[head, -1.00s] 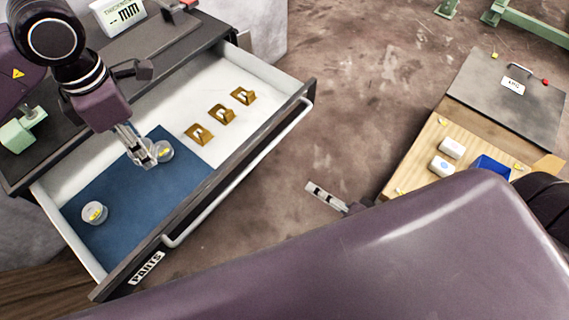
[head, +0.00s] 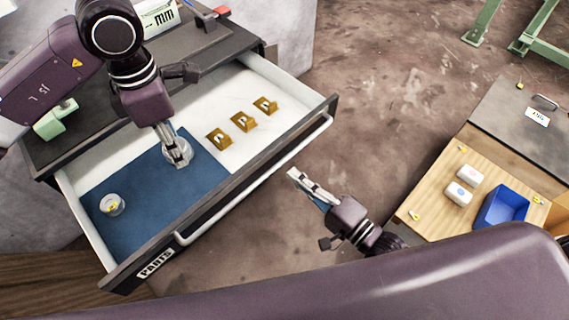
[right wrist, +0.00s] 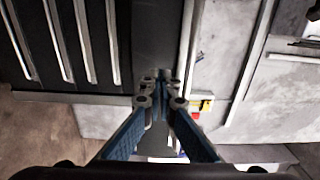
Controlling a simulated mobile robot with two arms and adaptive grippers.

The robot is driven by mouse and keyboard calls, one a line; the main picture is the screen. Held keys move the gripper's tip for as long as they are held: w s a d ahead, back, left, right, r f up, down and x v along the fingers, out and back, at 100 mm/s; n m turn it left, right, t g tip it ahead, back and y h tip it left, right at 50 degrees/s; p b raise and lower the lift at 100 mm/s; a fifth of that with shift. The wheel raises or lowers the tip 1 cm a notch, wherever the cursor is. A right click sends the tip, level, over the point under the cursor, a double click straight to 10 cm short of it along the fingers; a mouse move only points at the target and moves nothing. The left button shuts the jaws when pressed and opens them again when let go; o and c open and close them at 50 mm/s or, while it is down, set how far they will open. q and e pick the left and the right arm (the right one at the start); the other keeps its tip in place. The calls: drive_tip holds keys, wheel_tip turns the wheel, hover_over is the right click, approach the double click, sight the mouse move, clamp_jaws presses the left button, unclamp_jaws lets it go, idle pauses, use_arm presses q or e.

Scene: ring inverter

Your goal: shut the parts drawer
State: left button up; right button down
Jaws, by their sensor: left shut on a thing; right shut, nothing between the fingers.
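The parts drawer (head: 215,218), labelled PARTS, stands pulled out of the dark-topped cabinet. Its light handle (head: 262,177) runs along the front. Inside, a blue mat (head: 140,220) covers the left part, and several brass-coloured brackets (head: 243,122) lie on the white floor. My left gripper (head: 174,155) reaches down into the drawer and is shut on a small round clear part (head: 180,155) over the mat. A similar round part (head: 112,204) sits on the mat further left. My right gripper (head: 297,177) is shut and empty, in front of the drawer and apart from the handle; its fingers also show in the right wrist view (right wrist: 160,85).
A wooden board (head: 440,200) at the right holds two white blocks (head: 464,185) and a blue bin (head: 502,206). A display box (head: 158,15) stands on the cabinet top. Bare floor lies between drawer and board.

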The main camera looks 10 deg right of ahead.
sight(276, 160)
drive_tip(key=x, duration=0.4)
drive_tip(key=shift+w+p, duration=0.15)
drive_tip(key=shift+p, duration=0.2)
use_arm(q)
drive_tip(key=shift+r, duration=0.5)
use_arm(e)
drive_tip(key=shift+a, duration=0.15)
drive_tip(key=shift+w, duration=0.15)
